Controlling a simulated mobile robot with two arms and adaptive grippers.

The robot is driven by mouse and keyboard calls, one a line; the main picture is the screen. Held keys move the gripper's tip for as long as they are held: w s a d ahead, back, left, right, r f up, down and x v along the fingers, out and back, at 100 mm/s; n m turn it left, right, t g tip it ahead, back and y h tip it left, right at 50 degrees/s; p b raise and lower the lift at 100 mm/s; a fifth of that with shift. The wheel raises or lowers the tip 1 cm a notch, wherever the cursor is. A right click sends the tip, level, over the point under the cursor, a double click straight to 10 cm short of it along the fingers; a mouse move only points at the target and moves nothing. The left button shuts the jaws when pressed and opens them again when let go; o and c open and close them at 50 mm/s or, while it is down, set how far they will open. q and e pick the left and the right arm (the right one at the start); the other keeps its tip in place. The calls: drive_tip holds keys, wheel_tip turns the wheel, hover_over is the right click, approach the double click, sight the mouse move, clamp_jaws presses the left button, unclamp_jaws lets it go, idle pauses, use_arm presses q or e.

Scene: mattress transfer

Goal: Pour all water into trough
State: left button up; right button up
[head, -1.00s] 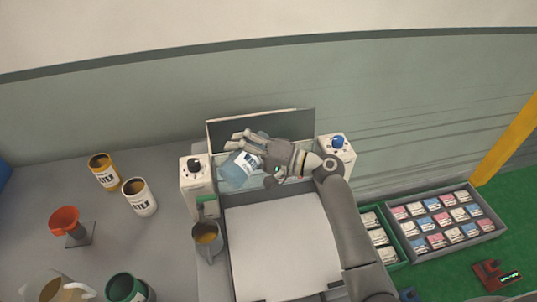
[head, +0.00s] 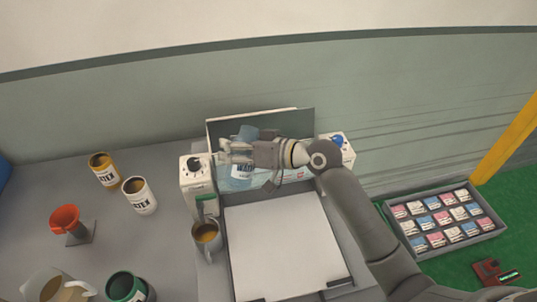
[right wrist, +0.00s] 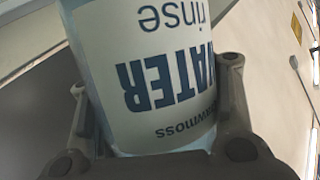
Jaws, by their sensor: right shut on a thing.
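A clear blue bottle (head: 243,172) with a white WATER label is held over the pale trough (head: 228,187), which lies between two white knob boxes. My right gripper (head: 228,153) reaches in from the right and is shut around the bottle. The right wrist view shows the bottle (right wrist: 150,75) close between the fingers, its label reading upside down there. Part of the bottle is hidden behind the fingers in the head view. I cannot tell whether water is flowing out. My left gripper is not in view.
A grey panel (head: 290,123) stands behind the trough, a white board (head: 282,245) in front. A tray of small packets (head: 440,222) lies right.

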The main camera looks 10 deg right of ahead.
sight(257, 133)
drive_tip(key=shift+s+a+f+n+t+h+p, duration=0.15)
drive_tip(key=shift+s+a+n+h+p, duration=0.15)
drive_tip(key=shift+n, duration=0.35)
drive_tip(key=shift+s+a+f+n+t+h+p, duration=0.2)
drive_tip(key=shift+n+h+p, duration=0.25)
drive_tip(key=shift+n, duration=0.25)
drive_tip(key=shift+s+a+f+n+t+h+p, duration=0.15)
drive_tip(key=shift+s+a+n+h+p, duration=0.15)
drive_tip(key=shift+n, duration=0.35)
wheel_tip(257, 133, up, 5)
drive_tip(key=p, duration=0.5)
drive_tip(key=shift+w, duration=0.1)
drive_tip(key=d+m+h+b, duration=0.1)
drive_tip(key=d+b, duration=0.1)
drive_tip(key=d+m+t+h+b, duration=0.1)
drive_tip(key=d+b, duration=0.2)
drive_tip(key=d+r+m+t+h+b, duration=0.1)
drive_tip(key=d+b, duration=0.1)
drive_tip(key=b, duration=0.1)
drive_tip(key=shift+d, duration=0.25)
drive_tip(key=s+d+r+m+t+h+b, duration=0.1)
drive_tip(key=s+d+m+h+b, duration=0.1)
drive_tip(key=d, duration=0.3)
drive_tip(key=s+d+r+m+h+b, duration=0.1)
drive_tip(key=d+m+h+b, duration=0.2)
drive_tip(key=d+h, duration=0.1)
drive_tip(key=shift+s+d+r+m+t+h, duration=0.3)
drive_tip(key=shift+s+d+m+t+h, duration=0.1)
drive_tip(key=shift+d, duration=0.3)
